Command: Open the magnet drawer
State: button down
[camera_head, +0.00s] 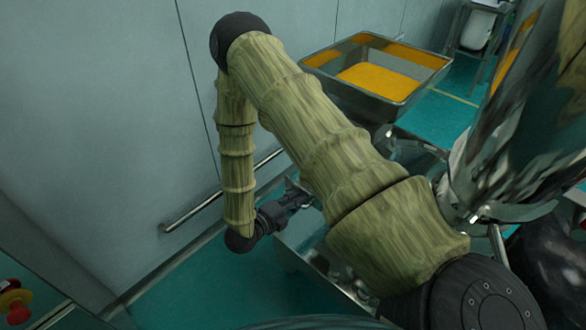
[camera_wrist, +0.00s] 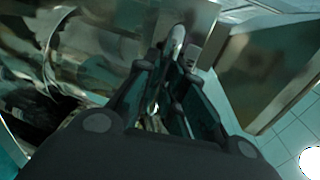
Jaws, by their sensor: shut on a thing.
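My gripper (camera_head: 299,194) is at the end of my arm, left of the shiny metal machine. In the wrist view the fingers (camera_wrist: 172,72) close together on a slim, pale metal handle (camera_wrist: 177,40). The handle stands in front of a flat metal face (camera_wrist: 198,22), which looks like the front of the magnet drawer. My arm hides most of the drawer in the head view, so I cannot tell how far it is pulled out.
A metal tray (camera_head: 322,61) with orange material stands at the back. A large shiny metal vessel (camera_head: 520,120) is at the right. A wall rail (camera_head: 196,214) runs along the left wall. Green floor (camera_head: 190,290) is clear at the lower left.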

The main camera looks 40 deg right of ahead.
jog(key=c, duration=1.5)
grip_release()
jog(key=v, duration=1.2)
